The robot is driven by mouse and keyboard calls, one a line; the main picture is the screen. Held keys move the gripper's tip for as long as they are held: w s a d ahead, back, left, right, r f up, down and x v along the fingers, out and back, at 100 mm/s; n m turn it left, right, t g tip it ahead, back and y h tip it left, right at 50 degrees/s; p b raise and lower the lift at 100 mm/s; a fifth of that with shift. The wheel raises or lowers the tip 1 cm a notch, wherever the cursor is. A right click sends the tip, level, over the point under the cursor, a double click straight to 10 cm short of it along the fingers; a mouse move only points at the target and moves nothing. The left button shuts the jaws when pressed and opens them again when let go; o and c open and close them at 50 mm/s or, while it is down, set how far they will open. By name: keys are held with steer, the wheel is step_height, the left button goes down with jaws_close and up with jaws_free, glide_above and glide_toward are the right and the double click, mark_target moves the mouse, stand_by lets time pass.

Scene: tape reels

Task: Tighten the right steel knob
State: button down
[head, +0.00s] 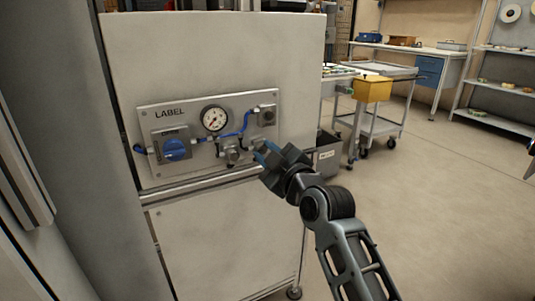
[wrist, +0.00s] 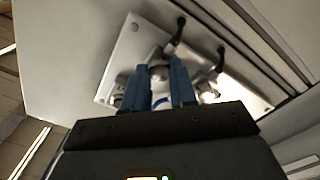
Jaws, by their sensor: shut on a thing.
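My gripper (head: 263,152) reaches the lower right part of a steel panel (head: 190,102) in the head view. In the wrist view its two blue fingers (wrist: 162,80) stand on either side of a round steel knob (wrist: 160,72), shut on it. In the head view the gripper largely hides this knob. A second steel knob with its fitting (head: 232,152) sits just left of the gripper, apart from it.
The panel also carries a pressure gauge (head: 214,118), a blue rotary switch (head: 174,149) and a blue hose (head: 203,139). A rail (head: 200,182) runs below it. A grey bin (head: 328,157) and a cart (head: 387,125) stand to the right. Open floor lies beyond.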

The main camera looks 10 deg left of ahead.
steer(key=m+p, duration=0.1)
steer(key=m, duration=0.2)
steer(key=shift+m, duration=0.4)
steer(key=m+p, duration=0.1)
steer(key=m, duration=0.2)
steer(key=shift+m, duration=0.3)
steer(key=m+p, duration=0.1)
steer(key=m, duration=0.2)
steer(key=shift+m, duration=0.3)
steer(key=shift+m+p, duration=0.7)
steer(key=shift+m, duration=1)
steer(key=c, duration=0.9)
jaws_free()
